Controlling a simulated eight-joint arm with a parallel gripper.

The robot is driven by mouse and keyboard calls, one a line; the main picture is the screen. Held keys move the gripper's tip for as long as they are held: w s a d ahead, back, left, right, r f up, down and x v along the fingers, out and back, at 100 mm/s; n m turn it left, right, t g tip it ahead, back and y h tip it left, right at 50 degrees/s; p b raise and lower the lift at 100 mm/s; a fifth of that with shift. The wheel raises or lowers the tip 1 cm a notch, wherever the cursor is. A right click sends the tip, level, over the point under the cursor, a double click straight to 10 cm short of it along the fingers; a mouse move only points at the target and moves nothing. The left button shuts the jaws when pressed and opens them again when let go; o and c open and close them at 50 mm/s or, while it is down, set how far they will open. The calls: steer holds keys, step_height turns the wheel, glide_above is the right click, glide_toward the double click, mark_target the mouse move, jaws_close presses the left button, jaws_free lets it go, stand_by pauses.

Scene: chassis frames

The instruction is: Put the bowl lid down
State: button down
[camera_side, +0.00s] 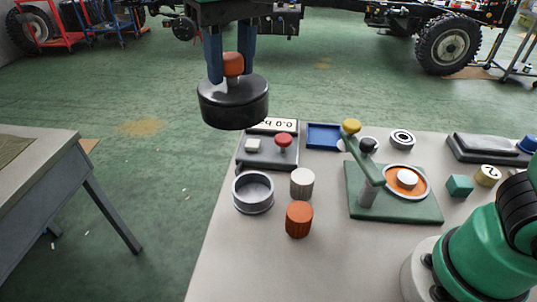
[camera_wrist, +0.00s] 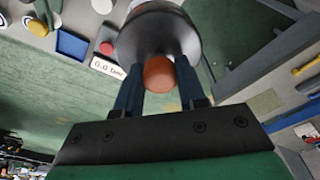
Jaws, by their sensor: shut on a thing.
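The bowl lid (camera_side: 233,108) is a dark, round cap with an orange-brown knob (camera_side: 233,64) on a short stem. My gripper (camera_side: 232,66) is shut on the knob and holds the lid in the air, above and behind the table's back left part. In the wrist view the knob (camera_wrist: 159,74) sits between the two blue fingers, with the dark lid (camera_wrist: 160,33) beyond it. An open grey metal bowl (camera_side: 253,193) stands on the table, nearer the side camera than the lid and apart from it.
The table (camera_side: 230,262) also bears a white ribbed cylinder (camera_side: 302,184), an orange ribbed cylinder (camera_side: 299,219), a scale with a red knob (camera_side: 283,141), a blue tray (camera_side: 324,136) and a green lever fixture (camera_side: 408,207). The table's front left is clear. Another table (camera_side: 55,165) stands left.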

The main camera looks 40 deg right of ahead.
steer(key=s+a+f, duration=0.3)
steer(key=s+a, duration=0.2)
steer(key=shift+s+d+f, duration=0.1)
steer(key=shift+f, duration=4.7)
steer(key=shift+s+d+f, duration=0.1)
steer(key=shift+f, duration=4.7)
steer(key=shift+f, duration=0.15)
steer(key=c, duration=0.5)
jaws_free()
